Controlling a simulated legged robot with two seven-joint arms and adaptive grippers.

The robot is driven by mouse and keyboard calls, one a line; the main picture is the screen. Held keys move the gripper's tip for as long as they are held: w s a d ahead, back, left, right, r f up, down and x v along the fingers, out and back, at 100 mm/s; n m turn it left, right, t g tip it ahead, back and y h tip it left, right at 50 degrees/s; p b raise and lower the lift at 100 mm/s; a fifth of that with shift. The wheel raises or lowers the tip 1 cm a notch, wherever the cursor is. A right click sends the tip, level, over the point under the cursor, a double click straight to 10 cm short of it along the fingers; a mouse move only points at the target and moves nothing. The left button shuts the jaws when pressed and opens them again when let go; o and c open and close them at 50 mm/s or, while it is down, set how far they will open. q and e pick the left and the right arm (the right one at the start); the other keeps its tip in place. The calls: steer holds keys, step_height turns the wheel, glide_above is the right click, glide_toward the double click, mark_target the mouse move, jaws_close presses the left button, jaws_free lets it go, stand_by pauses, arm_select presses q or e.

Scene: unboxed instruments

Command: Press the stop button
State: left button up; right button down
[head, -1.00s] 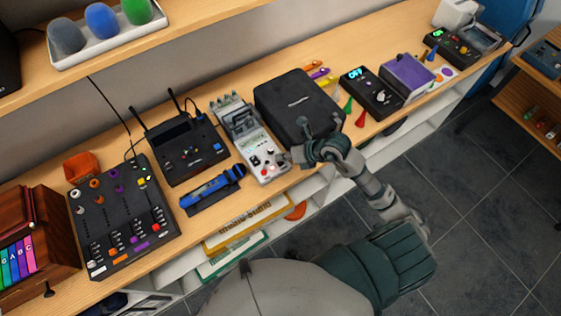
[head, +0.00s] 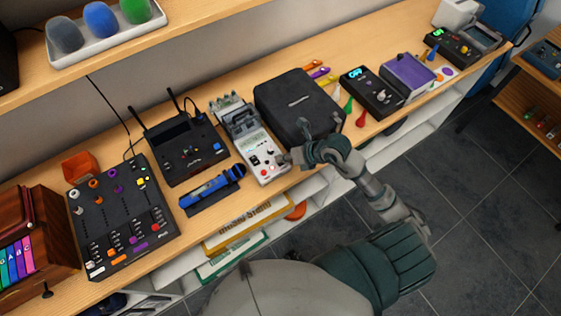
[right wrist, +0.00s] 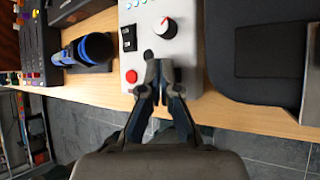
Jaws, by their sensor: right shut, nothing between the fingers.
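A light grey instrument (head: 250,140) stands near the front of the bench; it also shows in the right wrist view (right wrist: 190,75). I cannot read a label on the red button. My right gripper (head: 284,159) is shut and empty over the front right part of the instrument. In the wrist view its fingertips (right wrist: 159,66) are just right of the red button, apart from it in the picture. My left gripper is not in view.
A black case (head: 298,103) stands close right of the instrument. A blue tool (head: 212,187) lies on a dark holder to its left, beside a black box with antennas (head: 183,150). A black mixer panel (head: 120,215) is farther left. The bench's front edge is close.

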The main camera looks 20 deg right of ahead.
mark_target(282, 163)
steer(key=shift+f+b, duration=0.3)
steer(key=shift+f, duration=0.1)
stand_by(0.3)
steer(key=shift+r, duration=0.15)
steer(key=shift+r+p, duration=0.65)
steer(key=shift+p, duration=0.05)
steer(key=shift+r, duration=0.1)
step_height(282, 163, up, 5)
steer(key=p, duration=0.4)
stand_by(0.4)
stand_by(0.5)
